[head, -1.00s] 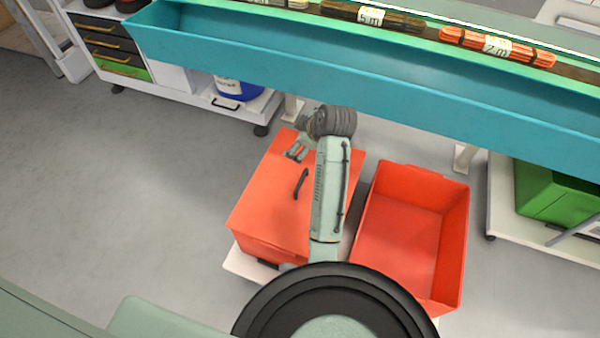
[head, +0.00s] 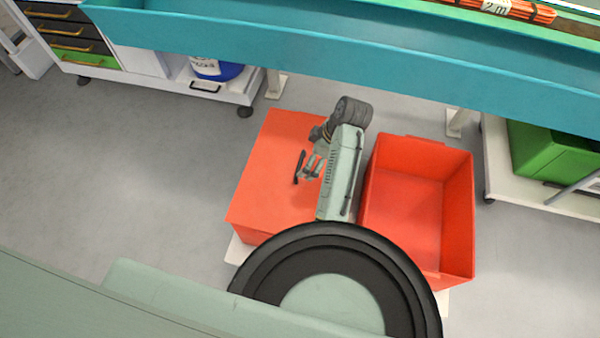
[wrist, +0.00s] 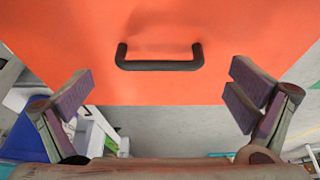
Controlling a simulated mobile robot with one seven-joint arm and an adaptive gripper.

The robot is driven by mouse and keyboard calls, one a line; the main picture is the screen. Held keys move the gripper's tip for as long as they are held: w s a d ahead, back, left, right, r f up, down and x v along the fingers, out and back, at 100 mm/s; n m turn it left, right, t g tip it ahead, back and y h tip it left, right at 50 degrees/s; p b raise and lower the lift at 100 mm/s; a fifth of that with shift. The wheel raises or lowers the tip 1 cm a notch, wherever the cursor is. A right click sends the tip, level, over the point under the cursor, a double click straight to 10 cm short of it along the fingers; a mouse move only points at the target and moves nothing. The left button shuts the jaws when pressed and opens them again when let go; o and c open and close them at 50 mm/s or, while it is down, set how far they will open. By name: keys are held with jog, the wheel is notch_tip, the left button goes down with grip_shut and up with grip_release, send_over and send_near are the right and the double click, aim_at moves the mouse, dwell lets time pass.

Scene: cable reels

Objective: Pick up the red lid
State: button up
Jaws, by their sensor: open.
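The red lid (head: 268,190) is a flat orange-red cover on the left box, with a black bar handle (head: 299,167) on its top. In the wrist view the lid (wrist: 225,25) fills the upper part and its handle (wrist: 160,65) lies crosswise near the middle. My gripper (head: 313,172) is over the lid, just right of the handle in the head view. Its fingers (wrist: 160,98) are spread wide and empty, on either side of the handle in the wrist view. They do not appear to touch it. My arm hides the lid's right part.
An open, empty red box (head: 405,205) stands just right of the lidded one. A long teal trough (head: 330,75) runs across above and behind, with an orange cable bundle (head: 500,8) on it. A green box (head: 555,160) stands at right. Grey floor lies free at left.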

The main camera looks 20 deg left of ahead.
aim_at(301, 162)
jog(key=shift+a+r+p+x, duration=0.1)
jog(key=shift+a+p+x, duration=0.1)
jog(key=shift+x, duration=0.8)
jog(key=shift+a+r+p+x, duration=0.1)
jog(key=shift+a+p+x, duration=0.05)
jog(key=shift+x, duration=0.85)
jog(key=shift+a+p+x, duration=0.15)
jog(key=shift+a+x, duration=0.05)
jog(key=shift+x, duration=0.8)
jog(key=shift+r, duration=0.1)
jog(key=shift+c, duration=0.4)
jog(key=c, duration=1)
